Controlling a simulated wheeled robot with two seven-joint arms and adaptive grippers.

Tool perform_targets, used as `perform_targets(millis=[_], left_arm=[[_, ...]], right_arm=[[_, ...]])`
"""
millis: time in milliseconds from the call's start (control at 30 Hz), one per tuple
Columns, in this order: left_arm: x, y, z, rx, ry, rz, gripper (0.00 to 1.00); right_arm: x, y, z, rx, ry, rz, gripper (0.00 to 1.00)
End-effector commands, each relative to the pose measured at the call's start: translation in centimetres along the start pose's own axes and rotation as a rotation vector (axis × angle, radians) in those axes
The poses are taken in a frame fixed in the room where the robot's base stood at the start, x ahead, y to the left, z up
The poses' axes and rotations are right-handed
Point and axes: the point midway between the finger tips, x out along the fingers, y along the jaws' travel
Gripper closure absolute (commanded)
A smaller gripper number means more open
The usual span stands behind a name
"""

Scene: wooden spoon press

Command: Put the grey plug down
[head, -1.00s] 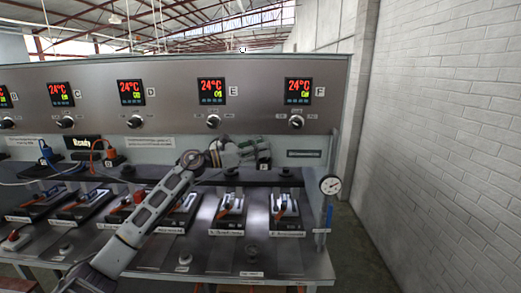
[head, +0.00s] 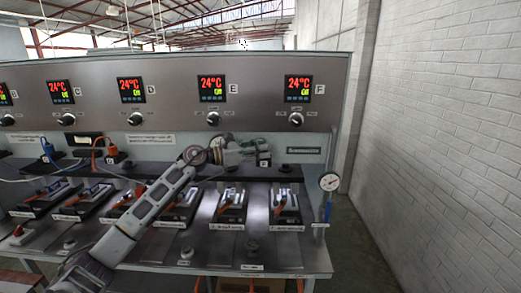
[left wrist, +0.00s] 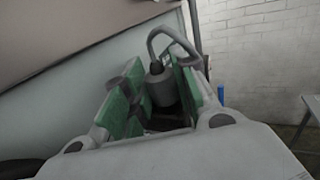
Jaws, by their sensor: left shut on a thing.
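The grey plug (left wrist: 162,88) is a dark grey cylinder with a grey cable arching up from its top in the left wrist view. It sits between the green pads of my left gripper (left wrist: 158,80), which is shut on it. In the head view my left gripper (head: 256,150) is in front of the back panel, above the dark shelf (head: 222,174) near the label E. The plug's outline is hard to make out there. Whether it touches the shelf cannot be told. My right gripper is not in view.
An orange plug (head: 112,151) and a blue plug (head: 47,150) stand on the shelf at the left. Several presses, one at F (head: 286,208), line the bench below. A round gauge (head: 329,183) stands at the right edge. Temperature displays (head: 212,88) run along the top.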

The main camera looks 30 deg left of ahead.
Motion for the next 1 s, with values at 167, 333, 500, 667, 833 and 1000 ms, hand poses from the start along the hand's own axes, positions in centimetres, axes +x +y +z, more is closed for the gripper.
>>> perform_targets(millis=[167, 333, 500, 667, 833, 1000], left_arm=[[-0.01, 0.01, -0.06, 0.0, -0.001, 0.0, 0.97], [0.0, 0.0, -0.35, -0.001, 0.0, 0.0, 0.72], [0.0, 0.0, -0.27, -0.001, 0.0, 0.0, 0.64], [0.0, 0.0, -0.25, -0.001, 0.0, 0.0, 0.64], [0.0, 0.0, -0.15, -0.001, 0.0, 0.0, 0.64], [-0.2, 0.03, -0.01, 0.0, 0.0, 0.001, 0.64]], right_arm=[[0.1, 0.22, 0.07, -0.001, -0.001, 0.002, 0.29], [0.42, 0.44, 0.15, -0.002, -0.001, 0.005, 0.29], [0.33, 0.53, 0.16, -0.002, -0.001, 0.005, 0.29], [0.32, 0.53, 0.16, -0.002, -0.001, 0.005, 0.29], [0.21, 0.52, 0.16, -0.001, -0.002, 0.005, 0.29], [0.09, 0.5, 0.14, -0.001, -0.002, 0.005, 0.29]])
